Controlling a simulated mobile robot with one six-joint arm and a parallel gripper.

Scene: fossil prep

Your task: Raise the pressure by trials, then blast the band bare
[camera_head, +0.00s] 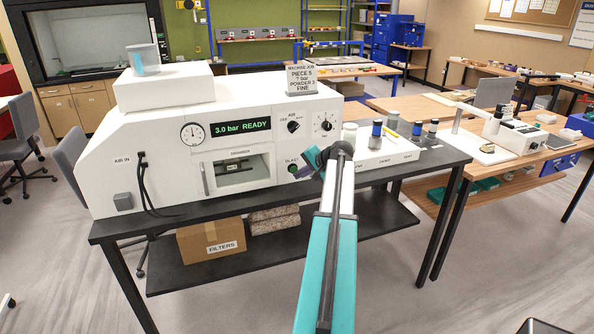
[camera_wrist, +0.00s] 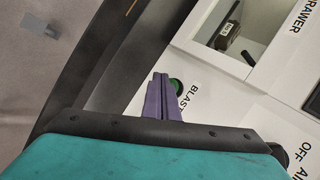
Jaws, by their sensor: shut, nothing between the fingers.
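The white blasting machine (camera_head: 150,130) stands on the dark bench. Its display (camera_head: 241,128) reads "3.0 bar READY". A round gauge (camera_head: 193,133) is left of it; the OFF/AIR knob (camera_head: 293,126) and a second knob (camera_head: 327,126) are to its right. The green BLAST button (camera_head: 293,168) is at lower right and also shows in the wrist view (camera_wrist: 177,86). My gripper (camera_wrist: 164,88) is shut and empty, its purple fingertips right by the button; whether they touch cannot be told. The band cannot be made out.
Blue-banded jars (camera_head: 376,134) stand in a white rack (camera_head: 375,156) right of my arm. A cup (camera_head: 143,60) sits on top. A FILTERS box (camera_head: 212,240) is on the shelf below.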

